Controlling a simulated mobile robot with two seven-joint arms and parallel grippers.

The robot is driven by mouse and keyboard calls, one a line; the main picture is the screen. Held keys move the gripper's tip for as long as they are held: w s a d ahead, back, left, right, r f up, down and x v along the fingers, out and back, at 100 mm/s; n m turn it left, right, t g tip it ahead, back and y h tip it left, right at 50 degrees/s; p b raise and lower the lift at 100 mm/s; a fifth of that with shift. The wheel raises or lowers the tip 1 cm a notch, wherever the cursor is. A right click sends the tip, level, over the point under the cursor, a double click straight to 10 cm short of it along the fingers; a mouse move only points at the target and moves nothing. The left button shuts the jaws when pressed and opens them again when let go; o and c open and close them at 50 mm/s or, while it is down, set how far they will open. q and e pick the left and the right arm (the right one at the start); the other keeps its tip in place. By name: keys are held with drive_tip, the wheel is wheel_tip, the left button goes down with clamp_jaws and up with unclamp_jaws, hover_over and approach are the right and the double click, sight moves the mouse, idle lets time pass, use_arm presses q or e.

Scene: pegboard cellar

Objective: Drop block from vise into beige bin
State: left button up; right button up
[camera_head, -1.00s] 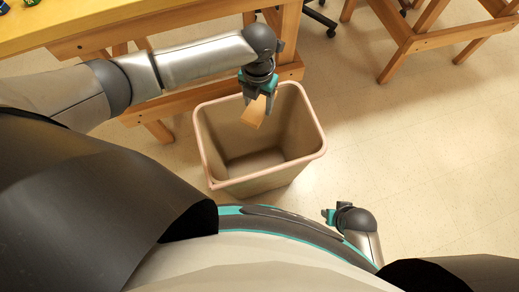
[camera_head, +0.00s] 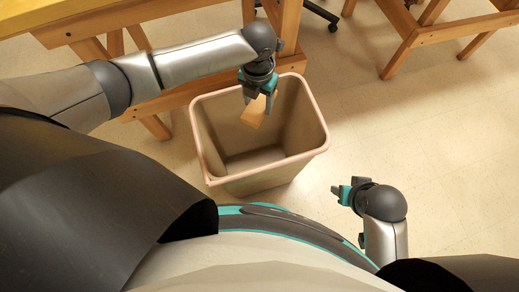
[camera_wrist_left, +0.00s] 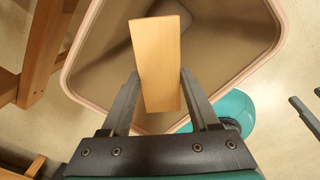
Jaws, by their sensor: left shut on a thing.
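The wooden block (camera_head: 254,111) is a light tan piece held in my left gripper (camera_head: 257,97). The left gripper is shut on it, over the opening of the beige bin (camera_head: 312,160). In the left wrist view the block (camera_wrist_left: 157,60) sits between the two dark fingers of the left gripper (camera_wrist_left: 158,92), with the bin's rim (camera_wrist_left: 85,35) and inside around it. The bin stands on the floor and looks empty inside. My right gripper (camera_head: 344,192) is at the lower right, apart from the bin; its finger gap is too small to judge. The vise is not in view.
A wooden workbench with a yellow top (camera_head: 85,18) stands at the upper left, its legs close behind the bin. A wooden stool or table frame (camera_head: 405,45) and a dark wheeled base (camera_head: 322,12) are at the upper right. The floor (camera_head: 440,150) to the right is clear.

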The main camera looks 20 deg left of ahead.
use_arm(q)
drive_tip(key=o, duration=1.4)
drive_tip(key=shift+o, duration=0.2)
drive_tip(key=shift+r, duration=0.1)
use_arm(e)
drive_tip(key=shift+r, duration=0.1)
use_arm(q)
drive_tip(key=shift+r, duration=0.25)
wheel_tip(320, 180, up, 14)
drive_tip(key=p, duration=0.7)
drive_tip(key=shift+r, duration=0.25)
use_arm(e)
drive_tip(key=s+d+f, duration=0.2)
drive_tip(key=s+f, duration=0.2)
drive_tip(key=f, duration=0.2)
drive_tip(key=s+d+f+g, duration=0.1)
drive_tip(key=s+d+f, duration=0.1)
drive_tip(key=f, duration=0.5)
drive_tip(key=shift+s+d+h, duration=0.25)
drive_tip(key=shift+s+h, duration=0.05)
drive_tip(key=shift+s, duration=0.6)
use_arm(q)
drive_tip(key=shift+p, duration=0.3)
use_arm(e)
drive_tip(key=shift+r, duration=0.1)
